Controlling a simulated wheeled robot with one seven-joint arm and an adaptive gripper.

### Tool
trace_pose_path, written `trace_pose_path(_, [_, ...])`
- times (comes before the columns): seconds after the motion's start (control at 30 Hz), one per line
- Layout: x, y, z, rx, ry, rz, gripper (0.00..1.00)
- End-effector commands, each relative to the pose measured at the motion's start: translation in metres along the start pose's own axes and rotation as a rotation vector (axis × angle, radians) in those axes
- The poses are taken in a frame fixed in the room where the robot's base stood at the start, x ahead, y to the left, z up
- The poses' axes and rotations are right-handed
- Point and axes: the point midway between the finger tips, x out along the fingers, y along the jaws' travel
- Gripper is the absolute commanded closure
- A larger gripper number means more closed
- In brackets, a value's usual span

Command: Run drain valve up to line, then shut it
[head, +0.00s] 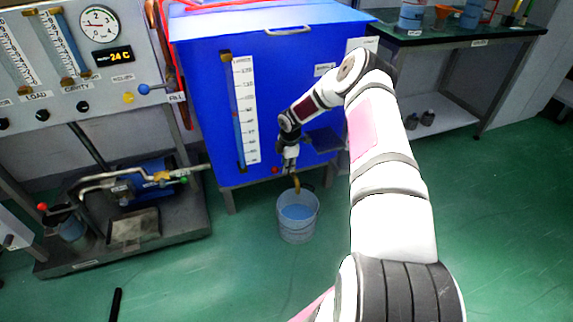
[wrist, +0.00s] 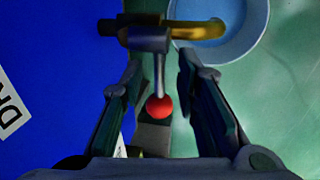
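The drain valve (wrist: 148,40) sits on the blue tank's lower front, with a brass spout (wrist: 200,31) that also shows in the head view (head: 296,185). Its lever ends in a red ball (wrist: 159,107). My gripper (wrist: 161,66) is open, with one finger on each side of the lever and a visible gap to the ball. In the head view my gripper (head: 289,158) hides most of the valve. A bucket (head: 298,236) stands on the floor below the spout and holds bluish liquid. No clear stream shows. I cannot make out a fill line or the lever's setting.
The blue tank (head: 200,100) carries a sight gauge (head: 243,110) with a scale. On the left are a gauge panel (head: 60,90) and a low pump stand (head: 130,235). A green-topped bench (head: 450,42) stands at the back right. Green floor around the bucket is clear.

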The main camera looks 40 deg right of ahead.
Motion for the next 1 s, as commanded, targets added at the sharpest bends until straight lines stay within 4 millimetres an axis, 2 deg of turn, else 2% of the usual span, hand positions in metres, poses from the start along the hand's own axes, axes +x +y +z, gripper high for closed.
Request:
trace_pose_path(0.07, [-0.0002, 0.0001, 0.0, 0.0, 0.0, 0.0, 0.71])
trace_pose_path(0.2, [-0.0003, 0.0, 0.0, 0.0, 0.0, 0.0, 1.0])
trace_pose_path(0.53, [-0.0003, -0.0007, 0.002, 0.008, 0.022, -0.003, 1.0])
trace_pose_path(1.0, [-0.005, 0.0007, 0.008, 0.05, 0.241, -0.001, 1.0])
